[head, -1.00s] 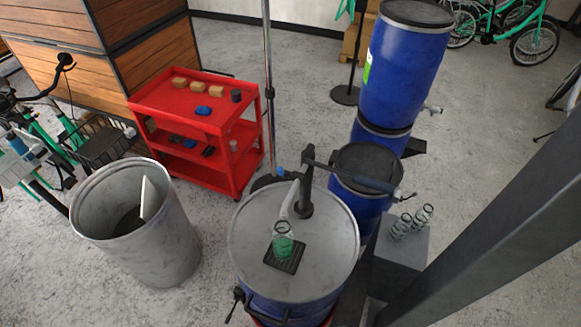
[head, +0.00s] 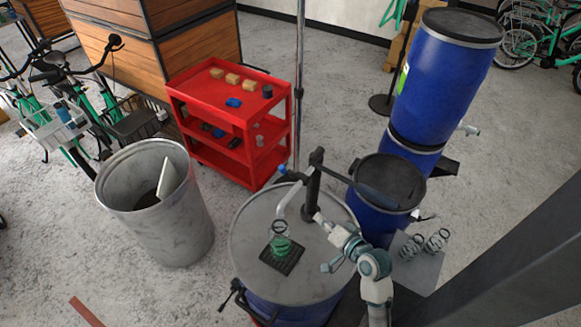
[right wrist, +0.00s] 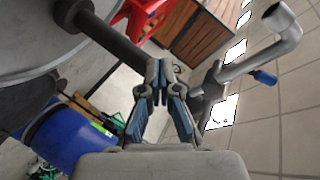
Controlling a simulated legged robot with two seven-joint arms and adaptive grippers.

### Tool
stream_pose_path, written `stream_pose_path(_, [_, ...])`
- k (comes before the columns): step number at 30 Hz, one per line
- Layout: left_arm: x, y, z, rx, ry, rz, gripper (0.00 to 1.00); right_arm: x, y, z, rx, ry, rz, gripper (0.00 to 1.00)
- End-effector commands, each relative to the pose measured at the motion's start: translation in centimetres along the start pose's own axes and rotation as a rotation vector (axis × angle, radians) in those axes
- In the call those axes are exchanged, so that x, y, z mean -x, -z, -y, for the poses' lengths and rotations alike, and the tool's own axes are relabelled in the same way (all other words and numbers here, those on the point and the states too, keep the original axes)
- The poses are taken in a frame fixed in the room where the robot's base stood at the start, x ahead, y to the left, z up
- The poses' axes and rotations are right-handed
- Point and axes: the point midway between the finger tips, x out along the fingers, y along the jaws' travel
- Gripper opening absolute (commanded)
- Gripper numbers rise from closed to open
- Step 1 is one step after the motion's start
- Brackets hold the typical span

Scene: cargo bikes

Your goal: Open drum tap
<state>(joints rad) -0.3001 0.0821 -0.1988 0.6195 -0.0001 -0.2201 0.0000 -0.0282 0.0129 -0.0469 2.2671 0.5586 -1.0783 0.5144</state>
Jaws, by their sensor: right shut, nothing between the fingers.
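A grey-lidded blue drum (head: 255,225) stands at the bottom centre of the head view. A black pump post (head: 313,200) with a curved grey spout (head: 292,200) rises from its lid. A small blue tap lever (head: 282,170) shows near the spout's top; in the right wrist view the lever (right wrist: 264,78) sticks out from the grey spout (right wrist: 285,45). My right gripper (head: 320,217) reaches in from the lower right, close to the post. In the wrist view its fingers (right wrist: 153,72) are shut and empty, overlapping the post, with the lever apart to the right. My left gripper is out of view.
A green coil (head: 280,247) stands on a black grate (head: 282,260) under the spout. The black pump handle (head: 378,195) extends right. Stacked blue drums (head: 440,75) and a grey block with coils (head: 418,262) stand right. A metal bin (head: 180,225) and red cart (head: 265,160) stand left.

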Motion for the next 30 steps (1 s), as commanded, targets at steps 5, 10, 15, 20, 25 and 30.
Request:
stream_pose_path(5, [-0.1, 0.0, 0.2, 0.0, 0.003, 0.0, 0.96, 0.5, 6.7, 8.2, -0.173, 0.273, -0.106, 0.0])
stream_pose_path(10, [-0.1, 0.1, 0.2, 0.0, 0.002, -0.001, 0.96, 1.4, 9.2, 11.7, -0.254, 0.397, -0.132, 0.0])
stream_pose_path(15, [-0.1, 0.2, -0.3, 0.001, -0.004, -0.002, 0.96, 1.5, 9.5, 12.4, -0.267, 0.416, -0.134, 0.0])
stream_pose_path(20, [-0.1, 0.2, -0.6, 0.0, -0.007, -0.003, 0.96, 1.4, 9.3, 12.5, -0.264, 0.413, -0.133, 0.0])
stream_pose_path(25, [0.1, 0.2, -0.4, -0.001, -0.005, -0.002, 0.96, 0.9, 9.5, 12.6, -0.265, 0.414, -0.133, 0.0])
stream_pose_path(30, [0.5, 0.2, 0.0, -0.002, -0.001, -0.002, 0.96, -1.4, 10.1, 13.6, -0.268, 0.415, -0.132, 0.0])
